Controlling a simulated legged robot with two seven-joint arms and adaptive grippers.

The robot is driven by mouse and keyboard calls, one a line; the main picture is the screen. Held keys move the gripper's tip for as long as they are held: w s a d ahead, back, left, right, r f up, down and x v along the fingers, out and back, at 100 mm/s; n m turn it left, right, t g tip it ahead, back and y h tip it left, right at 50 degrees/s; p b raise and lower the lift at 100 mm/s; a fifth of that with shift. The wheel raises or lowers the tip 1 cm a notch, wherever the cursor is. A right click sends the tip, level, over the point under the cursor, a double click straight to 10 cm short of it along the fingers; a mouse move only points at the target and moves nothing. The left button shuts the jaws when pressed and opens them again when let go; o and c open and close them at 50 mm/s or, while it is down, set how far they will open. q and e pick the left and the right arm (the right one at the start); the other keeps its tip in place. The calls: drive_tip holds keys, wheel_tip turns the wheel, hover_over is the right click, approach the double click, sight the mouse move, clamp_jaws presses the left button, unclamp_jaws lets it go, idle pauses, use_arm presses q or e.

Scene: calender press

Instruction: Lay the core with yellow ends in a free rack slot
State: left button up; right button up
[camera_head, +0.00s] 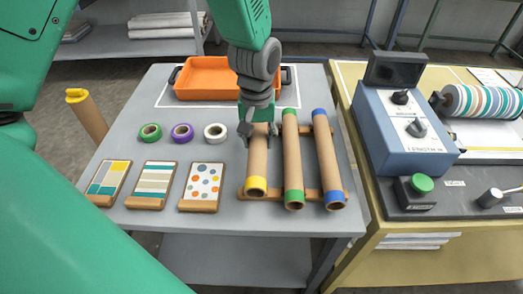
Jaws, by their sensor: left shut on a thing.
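The core with yellow ends (257,165) is a brown tube at the left side of the wooden rack (308,195), its near yellow end over the front bar. I cannot tell whether it rests fully on the rack. My left gripper (259,136) is shut on this core near its far end, which the gripper hides. A green-ended core (292,155) and a blue-ended core (327,160) lie beside it in the rack, to the right. My right gripper is not in view.
An orange tray (205,92) stands behind. Tape rolls (182,133) and patterned sample boards (153,180) lie left. A yellow-topped tube (87,112) stands at the table's left edge. The blue press unit (405,125) is on the right-hand table.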

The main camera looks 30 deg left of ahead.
sight(258, 133)
use_arm(q)
drive_tip(key=f, duration=0.2)
drive_tip(key=a+f, duration=0.1)
drive_tip(key=f, duration=0.1)
drive_tip(key=shift+s+a, duration=0.1)
drive_tip(key=shift+d+f, duration=0.2)
drive_tip(key=shift+d, duration=0.05)
drive_tip(key=shift+d+r, duration=0.15)
drive_tip(key=shift+d, duration=0.25)
drive_tip(key=o, duration=1.2)
drive_tip(key=shift+d, duration=0.1)
drive_tip(key=shift+a, duration=0.55)
drive_tip(key=shift+a+r, duration=0.1)
drive_tip(key=r, duration=0.3)
drive_tip(key=r+p, duration=0.1)
drive_tip(key=r, duration=0.3)
drive_tip(key=d+r, duration=0.1)
drive_tip(key=r, duration=0.2)
drive_tip(key=shift+r, duration=0.35)
drive_tip(key=shift+a+r, duration=0.2)
drive_tip(key=shift+r, duration=0.15)
drive_tip(key=shift+a+r, duration=0.15)
drive_tip(key=shift+a, duration=0.1)
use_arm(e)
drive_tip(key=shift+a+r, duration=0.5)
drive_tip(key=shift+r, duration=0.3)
